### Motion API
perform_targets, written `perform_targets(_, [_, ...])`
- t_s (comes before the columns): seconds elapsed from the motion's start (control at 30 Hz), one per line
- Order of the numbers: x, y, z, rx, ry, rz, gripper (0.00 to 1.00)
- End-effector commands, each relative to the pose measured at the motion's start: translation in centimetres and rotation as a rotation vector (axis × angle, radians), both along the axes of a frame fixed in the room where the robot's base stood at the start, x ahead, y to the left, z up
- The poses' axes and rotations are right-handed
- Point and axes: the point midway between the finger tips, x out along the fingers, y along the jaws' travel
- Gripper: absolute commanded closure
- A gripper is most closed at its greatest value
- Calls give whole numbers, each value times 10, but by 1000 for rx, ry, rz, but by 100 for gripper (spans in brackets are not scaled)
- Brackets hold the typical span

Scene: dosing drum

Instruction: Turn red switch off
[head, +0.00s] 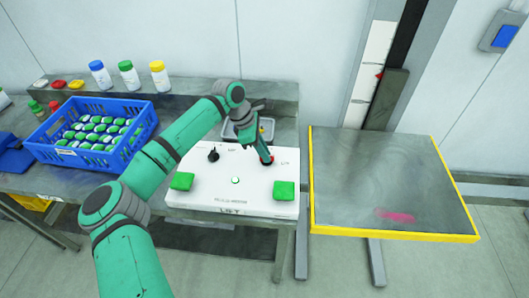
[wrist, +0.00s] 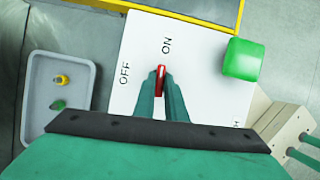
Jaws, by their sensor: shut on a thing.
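The red switch (wrist: 160,80) sits on the white control panel (head: 235,194), between the printed words OFF and ON in the wrist view. Its handle lies closer in line with ON, with OFF to its left. My gripper (wrist: 161,94) is shut on the red switch, one finger on each side. In the head view my gripper (head: 265,157) reaches down onto the panel's right side, and a bit of red (head: 268,161) shows at its tips. The fingers hide part of the switch.
The panel also has a black knob (head: 213,155) and green buttons (head: 182,181) (head: 284,191). A grey tray (wrist: 57,92) with small parts lies beside it. A blue crate (head: 90,137) stands left; a yellow-edged table (head: 385,180) stands right.

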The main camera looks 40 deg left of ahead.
Motion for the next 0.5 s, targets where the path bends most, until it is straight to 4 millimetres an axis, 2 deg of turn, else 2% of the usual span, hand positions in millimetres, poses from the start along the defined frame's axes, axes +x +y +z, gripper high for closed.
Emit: perform_targets(0.5, [-3,-3,1,4,-1,434,100])
